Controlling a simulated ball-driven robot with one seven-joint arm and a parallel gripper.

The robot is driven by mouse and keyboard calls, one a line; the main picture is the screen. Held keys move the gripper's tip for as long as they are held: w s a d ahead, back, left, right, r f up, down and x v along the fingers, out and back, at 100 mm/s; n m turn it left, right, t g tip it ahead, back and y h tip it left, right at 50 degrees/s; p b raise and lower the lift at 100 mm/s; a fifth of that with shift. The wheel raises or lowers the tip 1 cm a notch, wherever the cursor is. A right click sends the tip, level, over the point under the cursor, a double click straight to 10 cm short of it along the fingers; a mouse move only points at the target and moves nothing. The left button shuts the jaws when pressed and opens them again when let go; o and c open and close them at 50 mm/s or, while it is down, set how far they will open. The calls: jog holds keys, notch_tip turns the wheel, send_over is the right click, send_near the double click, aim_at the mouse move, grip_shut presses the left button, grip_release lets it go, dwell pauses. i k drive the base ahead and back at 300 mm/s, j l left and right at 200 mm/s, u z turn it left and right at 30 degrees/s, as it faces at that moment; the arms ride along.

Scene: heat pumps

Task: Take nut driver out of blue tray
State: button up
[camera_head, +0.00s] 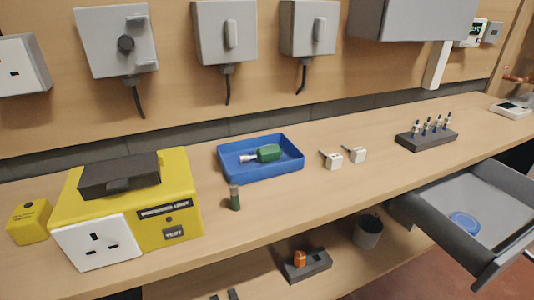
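The blue tray (290,172) stands on the wooden worktop, left of the picture's middle. A tool with a thick green handle (269,153) and a short pale metal shaft (248,158) lies inside it, the shaft pointing left. It looks like the nut driver, though its tip is too small to make out. The tool rests on the tray floor, and nothing covers it. My gripper is not in this view.
A yellow proving unit (185,185) stands left of the tray, and a small dark green cylinder (234,197) stands in front. White blocks (333,161) sit to the right. A dark rack (428,138) stands farther right. An open grey drawer (480,205) juts out below the worktop.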

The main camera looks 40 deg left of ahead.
aim_at(272, 152)
jog(key=u, duration=1.4)
